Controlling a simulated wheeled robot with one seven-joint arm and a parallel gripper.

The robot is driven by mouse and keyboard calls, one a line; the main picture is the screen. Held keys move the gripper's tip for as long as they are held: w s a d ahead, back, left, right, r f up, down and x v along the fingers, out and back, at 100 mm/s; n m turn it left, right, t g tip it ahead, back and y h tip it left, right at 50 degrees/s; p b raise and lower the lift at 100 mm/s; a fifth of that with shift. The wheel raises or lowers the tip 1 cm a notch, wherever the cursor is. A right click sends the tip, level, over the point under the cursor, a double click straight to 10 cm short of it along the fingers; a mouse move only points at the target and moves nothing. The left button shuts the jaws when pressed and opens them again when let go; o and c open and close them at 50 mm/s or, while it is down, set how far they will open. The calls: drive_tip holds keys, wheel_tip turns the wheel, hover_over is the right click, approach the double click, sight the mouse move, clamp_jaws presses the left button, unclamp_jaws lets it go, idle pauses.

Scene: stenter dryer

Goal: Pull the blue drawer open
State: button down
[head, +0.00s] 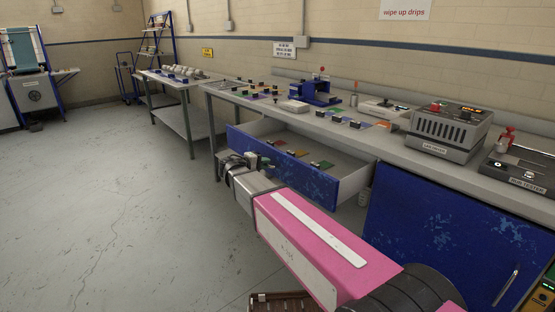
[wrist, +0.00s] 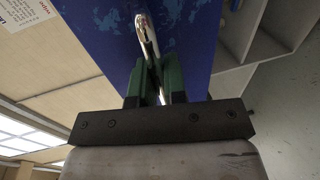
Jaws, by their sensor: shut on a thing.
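The blue drawer (head: 302,183) stands well out from under the long bench, with its pale inside and side wall (head: 354,184) showing. Small coloured cards with dark pieces (head: 321,164) lie inside it. My gripper (head: 236,165) is at the drawer's front, partly hidden by my pink arm in the head view. In the wrist view, my gripper's green fingers (wrist: 155,80) are shut on the shiny metal drawer handle (wrist: 147,35). The blue drawer front (wrist: 190,35) is right behind the handle. The handle is hidden in the head view.
The bench top (head: 235,97) carries several small devices, a grey boxy machine (head: 448,132) and a tester (head: 522,170). A blue cabinet door (head: 430,225) with its own handle (head: 507,286) is at right. A second table (head: 165,76) stands farther back. The floor at left is clear.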

drive_tip(key=shift+f+v, duration=0.2)
drive_tip(key=shift+v, duration=0.75)
drive_tip(key=shift+f+v, duration=0.2)
drive_tip(key=shift+v, duration=0.75)
drive_tip(key=shift+f+v, duration=0.2)
drive_tip(key=shift+v, duration=0.8)
drive_tip(key=shift+a, duration=0.1)
drive_tip(key=c, duration=1.2)
unclamp_jaws()
drive_tip(key=v, duration=1.1)
